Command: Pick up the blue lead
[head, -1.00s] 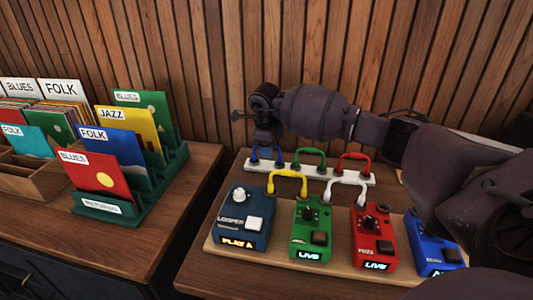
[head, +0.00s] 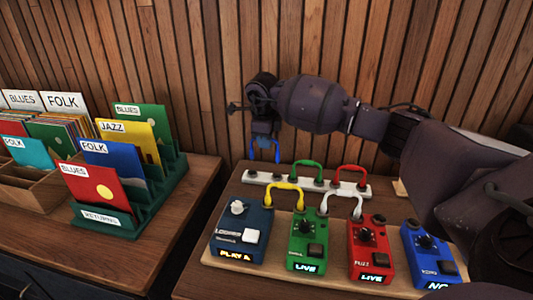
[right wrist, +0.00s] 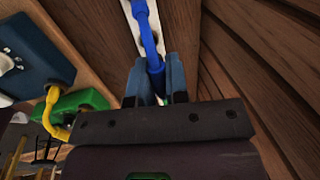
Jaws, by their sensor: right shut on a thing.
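My right gripper (head: 263,128) is shut on the blue lead (head: 277,152), just above the left end of the white strip (head: 325,186). The lead's two ends hang down, apart from the strip. In the right wrist view the blue lead (right wrist: 147,32) runs up from between the closed fingertips (right wrist: 155,72), with the white strip behind it. A green lead (head: 308,164) and a red lead (head: 351,168) stand on the strip. My left gripper is out of view.
A wooden board (head: 285,272) in front holds blue, green, red and bright blue pedals, with a yellow lead (head: 285,186) and a white lead (head: 342,195) bridging some. A green record rack (head: 108,218) stands on the left counter. A slatted wall is close behind.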

